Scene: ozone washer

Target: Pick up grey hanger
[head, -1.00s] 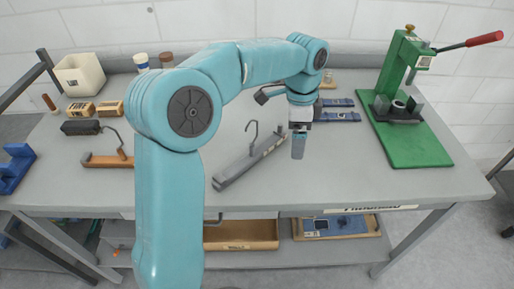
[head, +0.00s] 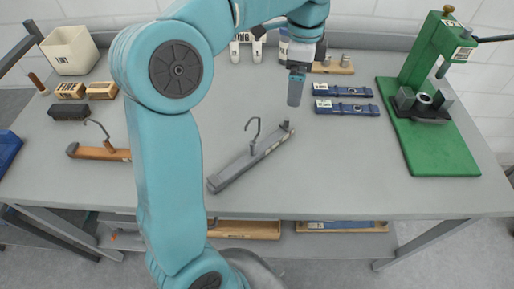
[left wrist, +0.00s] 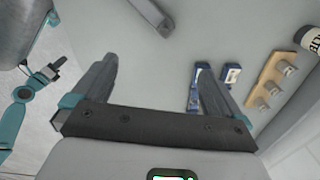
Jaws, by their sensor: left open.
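The grey hanger (head: 248,156) lies on the table in the middle of the head view, its bar slanting and its thin hook standing up. One end of its bar (left wrist: 152,14) shows at the top edge of the left wrist view. My left gripper (head: 296,90) is above the table, to the right of and behind the hanger, apart from it. In the left wrist view its two fingers (left wrist: 155,75) are spread with nothing between them. A dark-tipped teal arm, seemingly my right one (left wrist: 48,75), shows small there; its jaws are unclear.
A brown hanger (head: 100,153) lies to the left. A white bin (head: 70,50) and small boxes (head: 86,91) stand back left. The table front is clear.

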